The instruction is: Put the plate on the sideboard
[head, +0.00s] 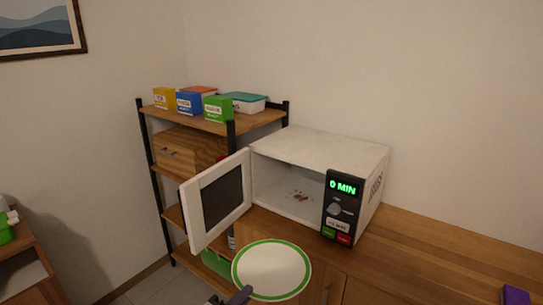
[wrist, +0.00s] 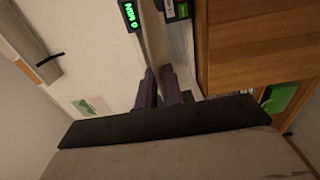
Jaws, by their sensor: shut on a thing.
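The plate (head: 271,268), white with a green rim, is held face up at the lower middle of the head view.
A white microwave (head: 320,155) stands on the sideboard with its door (head: 216,200) swung open to the left. A shelf (head: 210,122) with several boxes stands behind. A purple object (head: 516,296) is at the bottom right.

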